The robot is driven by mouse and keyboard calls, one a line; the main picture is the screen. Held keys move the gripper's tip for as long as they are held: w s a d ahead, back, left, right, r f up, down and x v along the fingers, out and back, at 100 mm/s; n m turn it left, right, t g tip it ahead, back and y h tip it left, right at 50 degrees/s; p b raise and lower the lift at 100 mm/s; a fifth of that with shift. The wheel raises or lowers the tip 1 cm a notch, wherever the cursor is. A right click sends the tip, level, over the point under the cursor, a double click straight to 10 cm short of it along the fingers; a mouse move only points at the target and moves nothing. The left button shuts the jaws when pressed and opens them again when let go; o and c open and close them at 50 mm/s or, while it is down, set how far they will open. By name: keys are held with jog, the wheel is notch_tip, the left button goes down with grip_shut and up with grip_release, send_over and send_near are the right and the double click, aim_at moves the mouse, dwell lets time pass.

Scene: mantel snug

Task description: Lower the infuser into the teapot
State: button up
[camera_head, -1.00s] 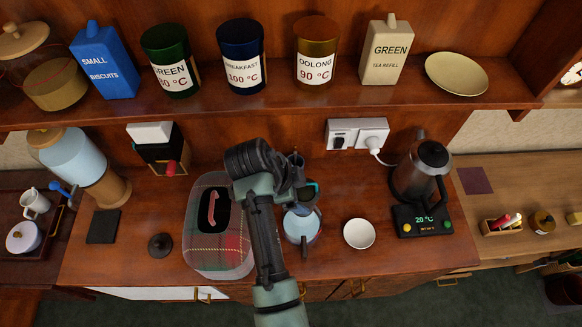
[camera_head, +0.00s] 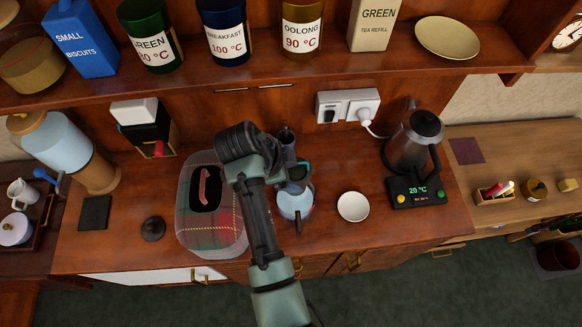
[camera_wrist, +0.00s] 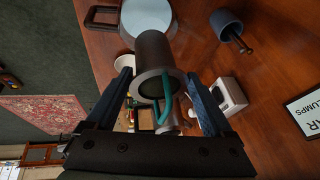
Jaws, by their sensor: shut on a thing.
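My gripper (camera_wrist: 160,80) has its two blue fingers on either side of the grey cylindrical infuser (camera_wrist: 152,52), which has a teal loop handle. The infuser is held in the air; only a little of it (camera_head: 297,172) shows past my arm in the head view. The light blue teapot (camera_head: 296,204) stands on the counter just right of my arm. In the wrist view the teapot (camera_wrist: 146,14) is beyond the infuser, which overlaps its edge. The teapot's opening is hard to make out, and I cannot tell how high the infuser is above it.
A white bowl (camera_head: 353,207) is right of the teapot, then a kettle (camera_head: 413,145) on its base. A dark blue cup (camera_wrist: 227,22) stands behind the teapot. A shelf of canisters overhangs the back.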

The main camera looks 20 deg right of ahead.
jog(key=shift+f+b, duration=1.75)
jog(key=shift+f, duration=0.7)
jog(key=o, duration=1.1)
jog(key=shift+o, duration=0.2)
jog(key=shift+r, duration=0.1)
jog(key=v, duration=1.3)
jog(key=shift+b, duration=0.3)
jog(key=shift+a, duration=0.1)
